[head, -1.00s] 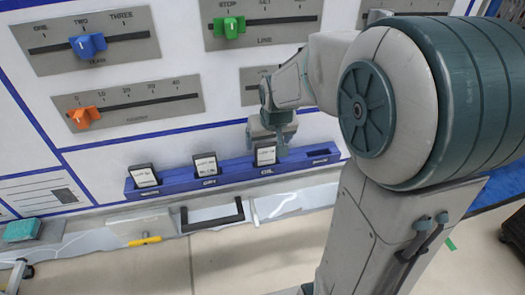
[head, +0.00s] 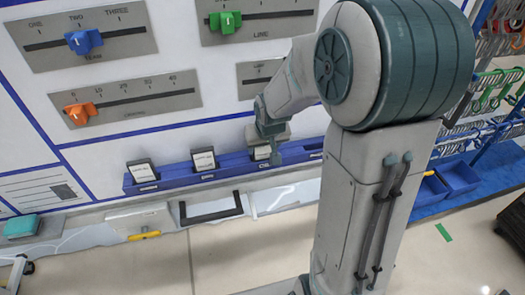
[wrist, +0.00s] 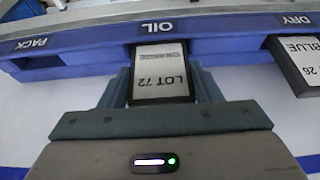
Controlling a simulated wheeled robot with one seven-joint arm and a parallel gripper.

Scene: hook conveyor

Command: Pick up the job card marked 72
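The job card marked LOT 72 (wrist: 160,73) stands in the OIL slot of the blue rack (wrist: 90,57), seen upside down in the wrist view. My gripper (wrist: 162,82) is open, with one finger on each side of this card. The fingers are close to its edges; I cannot tell if they touch it. In the head view the card (head: 261,154) is partly hidden by my gripper (head: 275,153).
A card reading BLUE 26 (wrist: 298,65) stands in the neighbouring DRY slot. The PACK slot is empty. In the head view another card (head: 142,171) stands at the rack's left end. Sliders, including a blue one (head: 84,41), are on the panel above.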

